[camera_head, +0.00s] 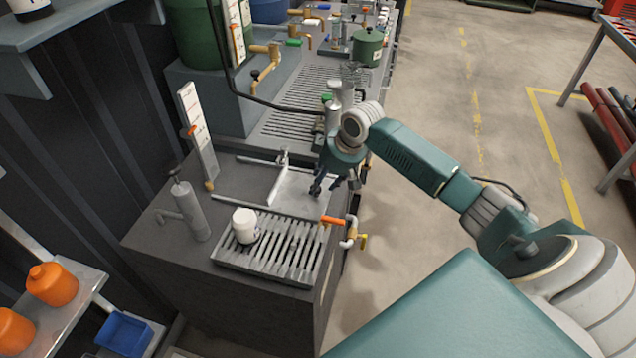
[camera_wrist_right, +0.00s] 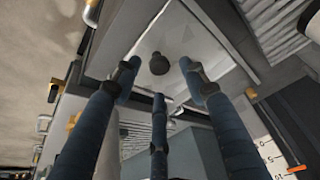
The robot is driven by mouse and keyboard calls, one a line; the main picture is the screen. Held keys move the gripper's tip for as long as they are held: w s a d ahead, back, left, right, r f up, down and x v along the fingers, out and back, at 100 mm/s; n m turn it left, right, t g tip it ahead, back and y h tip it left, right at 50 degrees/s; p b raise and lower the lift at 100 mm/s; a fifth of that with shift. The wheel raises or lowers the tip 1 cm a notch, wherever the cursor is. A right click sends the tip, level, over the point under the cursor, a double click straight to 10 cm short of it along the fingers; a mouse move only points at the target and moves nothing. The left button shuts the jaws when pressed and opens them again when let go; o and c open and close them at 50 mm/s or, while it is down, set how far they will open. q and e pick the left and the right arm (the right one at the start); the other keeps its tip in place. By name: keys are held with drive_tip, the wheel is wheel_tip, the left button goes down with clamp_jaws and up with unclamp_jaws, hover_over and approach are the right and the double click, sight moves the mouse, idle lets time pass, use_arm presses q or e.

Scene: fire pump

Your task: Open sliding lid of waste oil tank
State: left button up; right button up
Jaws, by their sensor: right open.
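The waste oil tank (camera_head: 165,262) is a dark grey cabinet left of centre in the head view. A light metal plate, which looks like its sliding lid (camera_head: 283,190), lies on its top behind the slotted grate. In the right wrist view the lid (camera_wrist_right: 195,50) carries a dark round knob (camera_wrist_right: 159,63). My right gripper (camera_head: 328,186) is over the lid's right part in the head view and hides the knob there. In the wrist view its three blue fingers (camera_wrist_right: 158,80) are spread and empty around the knob, apparently not touching it. My left gripper is not in view.
A white jar (camera_head: 245,226) stands on the grate (camera_head: 290,262). A grey hand pump (camera_head: 190,212) is to its left. An orange-handled tap (camera_head: 333,220) sits at the right edge, close to my right gripper.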

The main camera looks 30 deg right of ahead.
sight(302, 190)
drive_tip(key=x, duration=0.2)
drive_tip(key=shift+w+f, duration=0.25)
drive_tip(key=shift+w, duration=0.05)
drive_tip(key=shift+f, duration=0.4)
drive_tip(key=shift+w, duration=0.1)
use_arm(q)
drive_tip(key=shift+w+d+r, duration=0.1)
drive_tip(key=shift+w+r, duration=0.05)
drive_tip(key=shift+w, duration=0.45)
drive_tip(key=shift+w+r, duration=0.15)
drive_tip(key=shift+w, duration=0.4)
use_arm(e)
clamp_jaws()
